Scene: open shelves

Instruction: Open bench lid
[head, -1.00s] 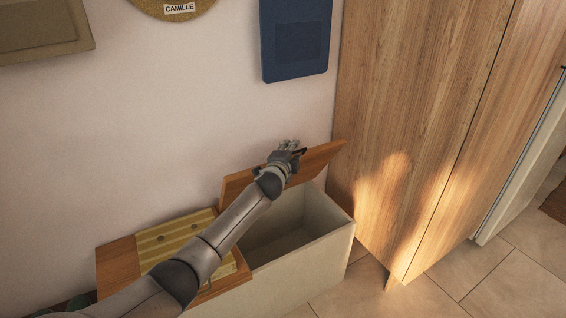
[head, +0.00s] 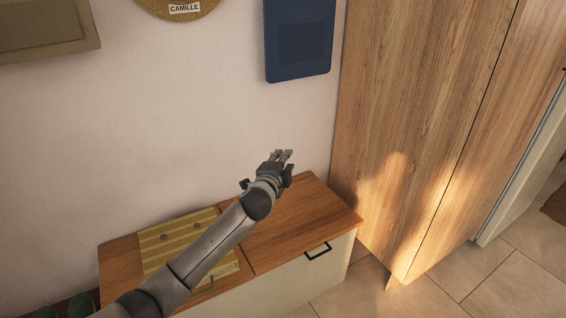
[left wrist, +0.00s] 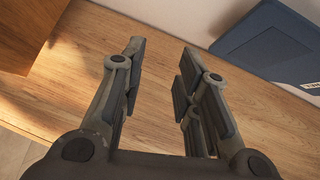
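The bench has two wooden lid panels. Its right lid (head: 310,215) lies flat and shut, with a dark handle (head: 318,250) on its front edge. The left lid (head: 118,262) is also flat, with a striped yellow cushion (head: 165,243) on it. My left gripper (head: 284,155) is above the back part of the right lid, near the wall, and holds nothing. In the left wrist view its fingers (left wrist: 162,50) are apart, with the lid's wood (left wrist: 255,115) behind them. My right gripper is in neither view.
A tall wooden cabinet (head: 420,110) stands close to the bench's right end. A blue panel (head: 298,40) hangs on the wall above. A round "CAMILLE" plaque (head: 183,8) and a framed piece (head: 45,30) hang further left. The tiled floor (head: 440,285) at front right is clear.

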